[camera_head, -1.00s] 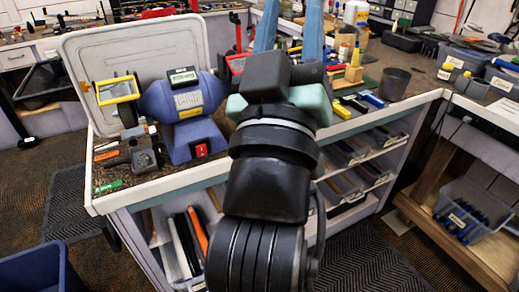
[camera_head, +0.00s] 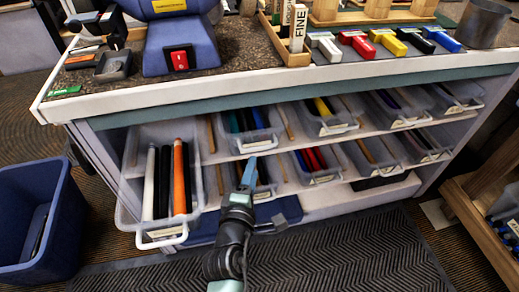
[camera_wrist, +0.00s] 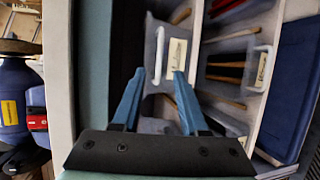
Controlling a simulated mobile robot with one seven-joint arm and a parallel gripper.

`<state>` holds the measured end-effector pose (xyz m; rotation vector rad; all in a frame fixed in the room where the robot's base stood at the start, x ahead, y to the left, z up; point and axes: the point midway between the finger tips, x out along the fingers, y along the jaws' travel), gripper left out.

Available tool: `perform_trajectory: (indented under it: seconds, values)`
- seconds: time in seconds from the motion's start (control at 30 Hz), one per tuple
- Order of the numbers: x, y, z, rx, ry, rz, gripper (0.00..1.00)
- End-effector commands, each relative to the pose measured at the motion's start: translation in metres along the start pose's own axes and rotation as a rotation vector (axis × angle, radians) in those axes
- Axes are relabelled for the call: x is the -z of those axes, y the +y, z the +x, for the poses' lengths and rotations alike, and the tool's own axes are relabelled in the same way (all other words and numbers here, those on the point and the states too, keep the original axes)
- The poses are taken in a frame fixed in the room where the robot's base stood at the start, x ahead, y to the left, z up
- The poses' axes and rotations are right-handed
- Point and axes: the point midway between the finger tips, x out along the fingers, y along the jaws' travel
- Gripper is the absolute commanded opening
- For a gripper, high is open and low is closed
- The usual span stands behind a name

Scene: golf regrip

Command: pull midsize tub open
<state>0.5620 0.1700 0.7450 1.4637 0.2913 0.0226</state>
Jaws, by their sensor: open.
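The shelves hold several clear tubs of differing sizes; I cannot tell for certain which is the midsize one. An upper-shelf tub (camera_head: 249,143) with blue and green grips stands just behind my gripper (camera_head: 247,172). Below it is a lower-shelf tub (camera_head: 264,194), partly hidden by my gripper. In the wrist view my gripper (camera_wrist: 156,78) is open and empty, its two blue fingers apart. A labelled tub front (camera_wrist: 177,52) shows beyond and between the fingertips. Another tub with a white handle (camera_wrist: 265,68) is to their right. No contact is clear.
A larger tub (camera_head: 163,238) with black, orange and white grips sticks out at left. The countertop (camera_head: 330,82) overhangs the shelves, with a blue machine (camera_head: 182,40) on it. A blue bin (camera_head: 35,215) stands at left. The floor mat (camera_head: 330,255) in front is clear.

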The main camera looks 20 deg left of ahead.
Motion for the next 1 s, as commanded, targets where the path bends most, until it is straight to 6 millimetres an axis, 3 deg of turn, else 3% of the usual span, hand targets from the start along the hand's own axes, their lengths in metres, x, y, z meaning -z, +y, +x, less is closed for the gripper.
perform_trajectory:
  seconds: [0.3, 0.5, 0.7, 1.0]
  values:
    - [-0.001, -0.001, 0.06, -0.003, -0.001, 0.002, 0.43]
    - [-0.001, -0.001, 0.085, -0.002, -0.001, 0.004, 0.43]
    - [-0.001, 0.001, 0.096, -0.001, -0.001, 0.004, 0.43]
    - [-0.001, 0.001, 0.097, -0.001, -0.001, 0.004, 0.43]
